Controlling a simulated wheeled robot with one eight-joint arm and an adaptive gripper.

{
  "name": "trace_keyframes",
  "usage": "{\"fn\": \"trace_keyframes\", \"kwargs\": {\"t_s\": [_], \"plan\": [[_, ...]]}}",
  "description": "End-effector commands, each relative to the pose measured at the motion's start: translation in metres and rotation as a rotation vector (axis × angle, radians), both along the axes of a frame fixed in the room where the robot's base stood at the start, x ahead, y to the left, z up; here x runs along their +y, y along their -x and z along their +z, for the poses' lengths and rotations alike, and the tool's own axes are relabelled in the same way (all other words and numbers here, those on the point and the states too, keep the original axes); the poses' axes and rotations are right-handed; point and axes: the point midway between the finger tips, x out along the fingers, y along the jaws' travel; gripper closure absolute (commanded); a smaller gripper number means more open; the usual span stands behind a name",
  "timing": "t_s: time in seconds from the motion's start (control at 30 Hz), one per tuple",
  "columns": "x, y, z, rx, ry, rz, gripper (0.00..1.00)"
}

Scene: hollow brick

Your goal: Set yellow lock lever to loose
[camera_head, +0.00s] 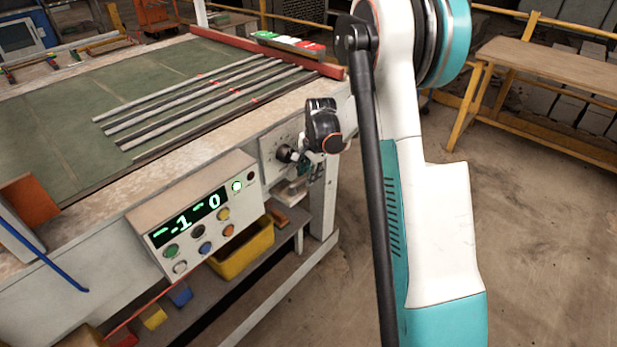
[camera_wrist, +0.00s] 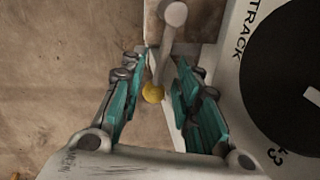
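The lock lever shows in the wrist view as a grey rod (camera_wrist: 166,48) with a rounded grey end at the top and a yellow knob (camera_wrist: 153,93) at its lower end. My gripper (camera_wrist: 158,72) is open, with one teal finger on each side of the lever. The yellow knob lies between the fingers in the picture, nearer the left one; I see no clear contact, and depth is hard to judge. In the head view my gripper (camera_head: 303,165) is small and partly hidden beside the table's end panel; I cannot make out the lever there.
A dial with a black knob (camera_wrist: 290,85) and the word TRACK is close right of my gripper. A control box (camera_head: 195,215) with a green display and buttons is on the table's front. A yellow bin (camera_head: 243,252) sits below.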

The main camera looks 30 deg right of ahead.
Motion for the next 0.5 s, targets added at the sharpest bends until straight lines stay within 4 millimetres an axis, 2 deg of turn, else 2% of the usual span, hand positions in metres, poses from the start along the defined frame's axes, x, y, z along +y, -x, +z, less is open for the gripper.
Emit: {"fn": "trace_keyframes", "kwargs": {"t_s": [0.37, 0.5], "plan": [[0.0003, -0.0011, -0.0053, 0.000, 0.000, 0.000, 0.70], [0.0002, -0.0011, -0.0052, 0.000, 0.000, 0.000, 1.00]]}}
